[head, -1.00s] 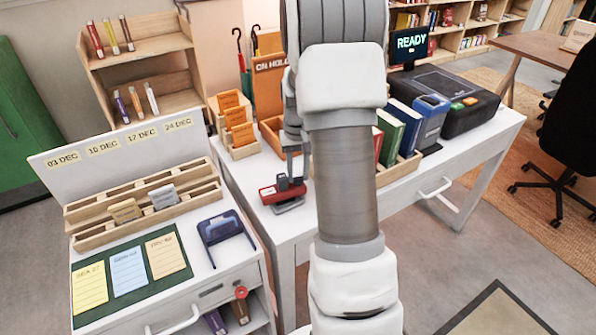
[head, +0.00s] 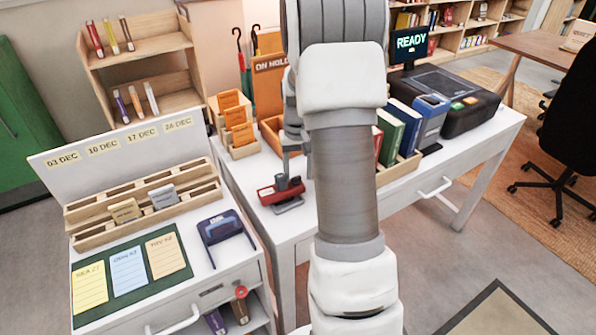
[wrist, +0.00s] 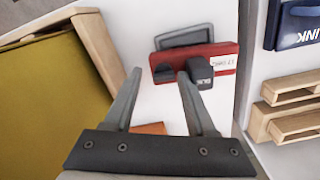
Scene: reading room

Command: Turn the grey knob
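A red device (wrist: 222,55) with a white printed label and a grey frame lies on the white desk. It also shows in the head view (head: 272,194), below my gripper. In the wrist view a small dark grey knob-like part (wrist: 163,74) sits at its left end, and a taller dark grey block (wrist: 201,70) stands beside it. I cannot tell for sure which is the knob. My gripper (wrist: 160,74) is open, with its fingertips appearing on either side of the left part. In the head view my arm partly hides the gripper, and contact cannot be told.
A wooden tray with a yellow-green inside (wrist: 40,100) lies close on the left in the wrist view. A blue ink pad (head: 220,228) and wooden card racks (head: 140,203) are on the cabinet at left. Books (head: 405,128) and a black machine (head: 445,100) stand right of my arm.

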